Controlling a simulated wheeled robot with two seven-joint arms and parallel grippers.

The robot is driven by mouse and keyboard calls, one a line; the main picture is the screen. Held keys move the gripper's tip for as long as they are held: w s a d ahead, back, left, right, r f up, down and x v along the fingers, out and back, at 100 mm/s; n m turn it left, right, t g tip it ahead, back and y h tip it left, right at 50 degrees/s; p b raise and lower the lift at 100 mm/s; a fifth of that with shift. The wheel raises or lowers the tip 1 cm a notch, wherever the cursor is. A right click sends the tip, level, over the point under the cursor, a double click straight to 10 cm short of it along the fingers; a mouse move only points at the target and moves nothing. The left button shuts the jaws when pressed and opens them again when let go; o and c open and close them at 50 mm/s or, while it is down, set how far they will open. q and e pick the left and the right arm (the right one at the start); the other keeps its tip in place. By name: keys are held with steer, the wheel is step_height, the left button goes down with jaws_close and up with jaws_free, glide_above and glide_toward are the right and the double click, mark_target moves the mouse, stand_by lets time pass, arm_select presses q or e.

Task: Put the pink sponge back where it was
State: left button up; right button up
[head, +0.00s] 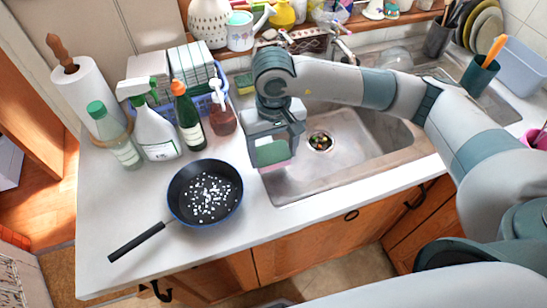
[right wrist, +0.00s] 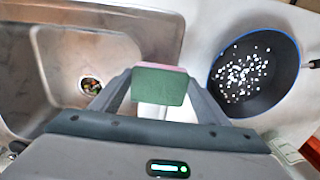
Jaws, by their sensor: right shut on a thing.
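The pink sponge (head: 273,152) has a green face and a pink edge. My right gripper (head: 272,140) is shut on it and appears to hold it above the sink's left rim. In the right wrist view the sponge (right wrist: 160,84) sits between the two fingers of my right gripper (right wrist: 158,92), green side showing. The sink (head: 345,150) is empty but for colourful scraps in its drain (head: 320,141). My left gripper is not in view.
A black pan (head: 205,192) with white bits stands on the counter, left of the sponge. Spray bottle (head: 155,125), bottles and a blue dish rack (head: 207,104) with plates stand behind it. A yellow-green sponge (head: 244,83) lies behind the sink's left corner. The front-left counter (head: 110,215) is clear.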

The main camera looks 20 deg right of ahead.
mark_target(274, 156)
steer(key=shift+f+p, duration=0.7)
steer(key=shift+p, duration=0.05)
step_height(274, 156, down, 2)
steer(key=shift+f+p, duration=0.2)
steer(key=shift+p, duration=0.35)
steer(key=shift+f, duration=0.1)
steer(key=shift+f+b, duration=0.2)
steer(key=shift+b, duration=0.2)
steer(key=o, duration=1)
steer(key=shift+r, duration=0.1)
steer(key=shift+c, duration=0.2)
